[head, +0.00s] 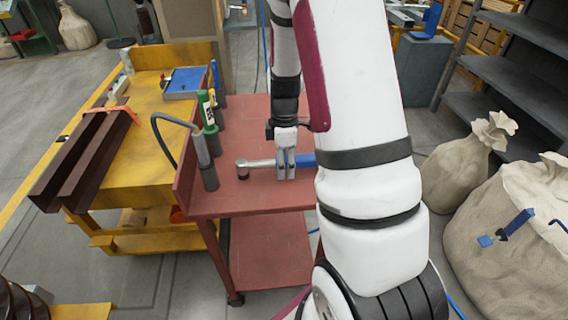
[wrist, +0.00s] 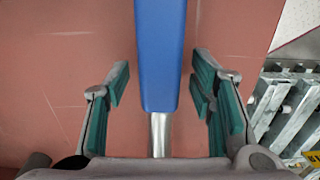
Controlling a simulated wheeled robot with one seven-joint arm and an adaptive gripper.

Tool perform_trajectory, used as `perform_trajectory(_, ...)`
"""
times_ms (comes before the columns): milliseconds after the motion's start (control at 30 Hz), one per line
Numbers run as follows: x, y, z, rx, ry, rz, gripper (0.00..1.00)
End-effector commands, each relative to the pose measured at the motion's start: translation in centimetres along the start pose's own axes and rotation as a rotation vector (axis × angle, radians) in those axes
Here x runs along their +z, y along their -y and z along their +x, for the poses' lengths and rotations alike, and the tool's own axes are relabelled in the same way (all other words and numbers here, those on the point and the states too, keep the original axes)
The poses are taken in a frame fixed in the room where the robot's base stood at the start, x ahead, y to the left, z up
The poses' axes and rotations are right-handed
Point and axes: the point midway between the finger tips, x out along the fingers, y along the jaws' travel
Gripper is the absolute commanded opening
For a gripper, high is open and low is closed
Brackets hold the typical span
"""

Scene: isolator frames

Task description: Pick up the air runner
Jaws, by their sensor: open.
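The air runner (head: 258,163) looks like a wrench-shaped tool with a silver head and neck and a blue handle (head: 303,160). It lies on the red cart top (head: 250,122). In the wrist view its blue handle (wrist: 160,55) runs down the middle, with the silver neck (wrist: 160,135) below it. My gripper (head: 286,172) is over the tool near where neck meets handle. In the wrist view my gripper (wrist: 160,88) is open, one finger on each side of the handle, with a gap on both sides. The silver head is hidden in the wrist view.
Grey holders with a green-capped bottle (head: 207,108) and a hose tool (head: 202,150) stand at the cart's left edge. A yellow bench (head: 150,130) with brown beams is further left. Sacks (head: 465,160) and shelves (head: 520,75) are at right.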

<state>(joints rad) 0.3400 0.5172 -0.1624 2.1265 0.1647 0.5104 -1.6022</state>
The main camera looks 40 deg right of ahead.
Motion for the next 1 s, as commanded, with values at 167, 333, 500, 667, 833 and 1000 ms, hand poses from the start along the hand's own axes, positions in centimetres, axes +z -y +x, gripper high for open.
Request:
perform_trajectory(167, 0.0, 0.0, 0.1, 0.001, 0.0, 0.0, 0.5)
perform_trajectory(333, 0.0, 0.0, 0.1, 0.001, 0.0, 0.0, 0.27)
perform_trajectory(500, 0.0, 0.0, 0.1, 0.001, 0.0, 0.0, 0.0)
perform_trajectory(667, 0.0, -0.1, 0.1, 0.003, 0.0, 0.0, 0.0)
perform_trajectory(833, 0.0, -0.1, -0.2, 0.004, -0.001, 0.0, 0.0)
perform_trajectory(1000, 0.0, -0.2, -1.4, 0.006, -0.001, 0.0, 0.0)
